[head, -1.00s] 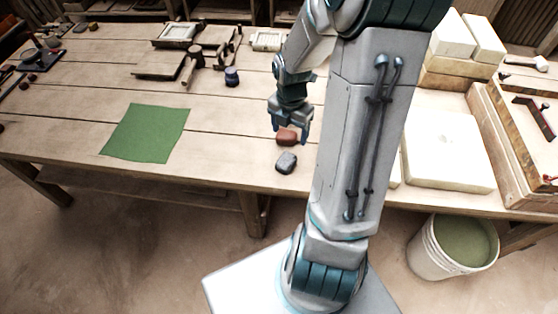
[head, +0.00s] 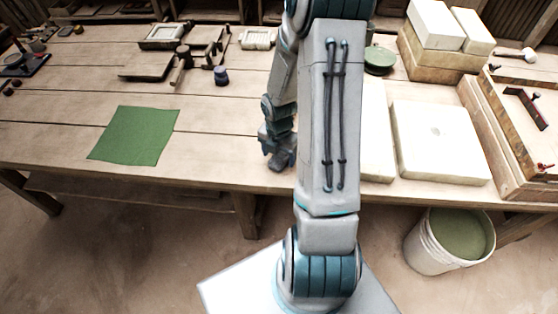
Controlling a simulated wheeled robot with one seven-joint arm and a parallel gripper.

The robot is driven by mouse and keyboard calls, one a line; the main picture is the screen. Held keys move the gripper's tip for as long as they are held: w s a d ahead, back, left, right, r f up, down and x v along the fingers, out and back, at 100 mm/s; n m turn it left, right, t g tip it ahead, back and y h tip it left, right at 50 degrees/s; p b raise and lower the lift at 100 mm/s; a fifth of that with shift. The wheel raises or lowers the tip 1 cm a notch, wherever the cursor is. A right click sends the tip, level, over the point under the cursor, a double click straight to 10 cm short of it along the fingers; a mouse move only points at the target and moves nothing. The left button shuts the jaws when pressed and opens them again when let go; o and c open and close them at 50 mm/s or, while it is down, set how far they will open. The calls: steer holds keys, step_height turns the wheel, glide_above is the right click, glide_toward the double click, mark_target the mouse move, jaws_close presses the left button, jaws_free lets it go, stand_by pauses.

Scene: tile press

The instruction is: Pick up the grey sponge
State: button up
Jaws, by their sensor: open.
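My gripper (head: 279,161) is low over the front part of the workbench (head: 215,160), left of my upright arm link, and its jaws are open. The grey sponge, seen a second ago at this spot, cannot be told apart from the dark gripper parts; it is largely or wholly hidden by them. I cannot tell whether the fingers are around it or touching it. The red-brown block that lay just behind the sponge is also hidden by my arm.
A green cloth (head: 134,136) lies flat to the left, with clear wood between. A dark blue jar (head: 221,76) and a mallet (head: 182,62) stand farther back. Pale slabs (head: 440,143) lie to the right. A white bucket (head: 425,245) stands on the floor at the right.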

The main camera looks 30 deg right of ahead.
mark_target(282, 158)
steer(key=shift+f, duration=0.85)
steer(key=c, duration=1.1)
steer(key=shift+r, duration=0.5)
steer(key=r, duration=0.3)
steer(key=shift+s+d+r+p, duration=0.25)
steer(key=shift+d+r+p, duration=0.05)
steer(key=shift+d+r, duration=0.1)
steer(key=shift+s+d+r+p, duration=0.4)
steer(key=shift+s+d+r, duration=0.65)
steer(key=shift+s+d, duration=0.25)
steer(key=shift+s+d+r+p, duration=0.35)
steer(key=shift+s+d+r, duration=0.7)
steer(key=shift+s, duration=0.35)
steer(key=shift+s+d+r+p, duration=0.4)
steer(key=shift+s+d+r, duration=0.6)
steer(key=shift+s+d, duration=0.3)
